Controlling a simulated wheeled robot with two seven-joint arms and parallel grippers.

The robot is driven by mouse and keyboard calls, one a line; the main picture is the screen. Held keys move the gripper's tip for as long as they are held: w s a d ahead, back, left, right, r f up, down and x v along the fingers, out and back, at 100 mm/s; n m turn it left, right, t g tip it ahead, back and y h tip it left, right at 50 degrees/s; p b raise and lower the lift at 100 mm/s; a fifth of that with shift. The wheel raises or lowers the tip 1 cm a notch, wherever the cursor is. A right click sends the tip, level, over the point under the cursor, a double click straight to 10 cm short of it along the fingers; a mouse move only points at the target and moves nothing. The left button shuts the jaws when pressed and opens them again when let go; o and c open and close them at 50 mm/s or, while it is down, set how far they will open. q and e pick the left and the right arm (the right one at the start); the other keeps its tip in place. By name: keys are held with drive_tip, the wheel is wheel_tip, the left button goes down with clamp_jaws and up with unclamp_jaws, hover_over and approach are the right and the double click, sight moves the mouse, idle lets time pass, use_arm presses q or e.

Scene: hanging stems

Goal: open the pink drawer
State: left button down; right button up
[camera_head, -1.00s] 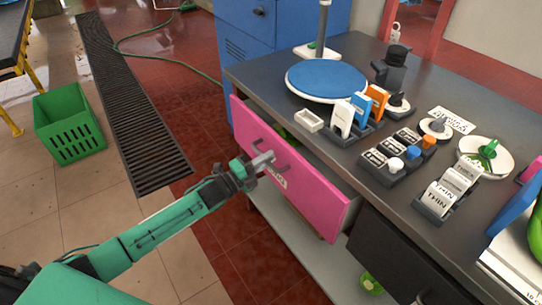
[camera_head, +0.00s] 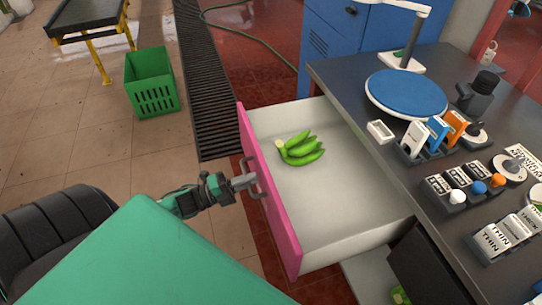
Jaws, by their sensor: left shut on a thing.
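The pink drawer (camera_head: 272,196) is pulled well out from under the dark worktop, with its white inside in full view. A bunch of green bananas (camera_head: 303,150) lies in it, toward the back left. My left gripper (camera_head: 246,182) is at the drawer's handle (camera_head: 257,178) on the outer face of the pink front, shut on it. The fingertips are small and partly hidden by the handle. My right gripper is not in view.
The worktop (camera_head: 370,100) holds a blue round plate (camera_head: 405,93), switches and label blocks. A green crate (camera_head: 151,83) stands on the floor at the upper left. A dark lower drawer (camera_head: 420,265) stands below the pink one.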

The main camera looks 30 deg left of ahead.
use_arm(q)
drive_tip(key=shift+r+p+v, duration=0.15)
drive_tip(key=shift+v, duration=0.7)
drive_tip(key=shift+r+p+v, duration=0.2)
drive_tip(key=shift+v, duration=0.7)
drive_tip(key=shift+r+p+v, duration=0.15)
drive_tip(key=shift+v, duration=0.7)
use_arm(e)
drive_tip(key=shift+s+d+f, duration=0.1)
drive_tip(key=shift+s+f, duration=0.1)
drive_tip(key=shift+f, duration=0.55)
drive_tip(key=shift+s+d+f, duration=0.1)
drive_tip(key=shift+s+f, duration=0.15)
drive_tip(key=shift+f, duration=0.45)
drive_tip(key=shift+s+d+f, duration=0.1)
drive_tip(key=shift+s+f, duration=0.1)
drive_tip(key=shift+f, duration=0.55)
use_arm(q)
drive_tip(key=shift+s, duration=0.1)
drive_tip(key=c, duration=1.6)
unclamp_jaws()
drive_tip(key=shift+o, duration=0.2)
drive_tip(key=shift+a, duration=0.1)
